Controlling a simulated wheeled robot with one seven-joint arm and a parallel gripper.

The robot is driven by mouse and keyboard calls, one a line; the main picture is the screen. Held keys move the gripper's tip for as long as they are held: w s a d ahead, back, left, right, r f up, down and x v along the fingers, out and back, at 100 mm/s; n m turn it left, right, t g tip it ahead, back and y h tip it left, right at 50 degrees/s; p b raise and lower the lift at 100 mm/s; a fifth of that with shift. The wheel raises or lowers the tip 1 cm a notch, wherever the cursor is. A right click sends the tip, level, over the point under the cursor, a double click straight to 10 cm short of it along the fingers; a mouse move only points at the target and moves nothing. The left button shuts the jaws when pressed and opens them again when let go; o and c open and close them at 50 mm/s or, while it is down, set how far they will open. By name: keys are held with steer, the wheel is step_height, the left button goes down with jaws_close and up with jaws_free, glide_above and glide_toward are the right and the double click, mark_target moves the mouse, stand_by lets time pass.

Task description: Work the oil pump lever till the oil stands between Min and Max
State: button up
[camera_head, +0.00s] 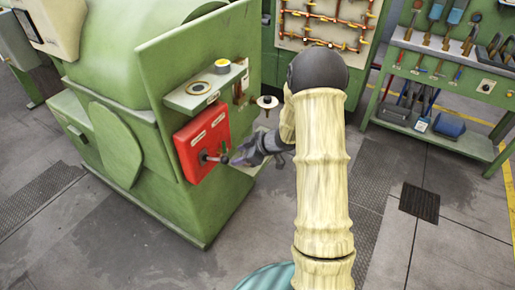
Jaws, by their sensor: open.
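A red box (203,143) with pale labels is on the side of the green machine; it appears to be the oil pump unit. A short metal lever (213,158) sticks out from its lower front, towards the right. My dark gripper (237,158) is just right of the lever's end, with its fingers pointing left at it. The gripper is open. I cannot tell whether the lever's tip lies between the fingers or only near them. The oil level and any Min and Max marks are too small to read here.
A green shelf (206,88) above the red box carries a round dial and a yellow-topped part. A small round dish (267,101) juts out at its right. A green tool bench (440,135) stands at the right. The grey floor (400,220) at lower right is mostly clear.

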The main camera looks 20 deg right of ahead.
steer(key=v, duration=0.8)
steer(key=shift+s+r, duration=0.2)
steer(key=shift+r, duration=0.05)
steer(key=shift+w+d, duration=0.1)
step_height(320, 180, up, 5)
steer(key=s+m+t+h, duration=0.2)
steer(key=s+m+h, duration=0.1)
steer(key=m+h, duration=0.35)
steer(key=s+a+m+g, duration=0.2)
steer(key=s+a+g, duration=0.1)
steer(key=s, duration=0.5)
steer(key=s+a+m+g, duration=0.2)
steer(key=s+a+m, duration=0.1)
steer(key=s, duration=0.5)
steer(key=shift+s+a+f+g+h, duration=0.2)
steer(key=shift+s+f+g+h, duration=0.1)
steer(key=shift+s+g+h, duration=0.1)
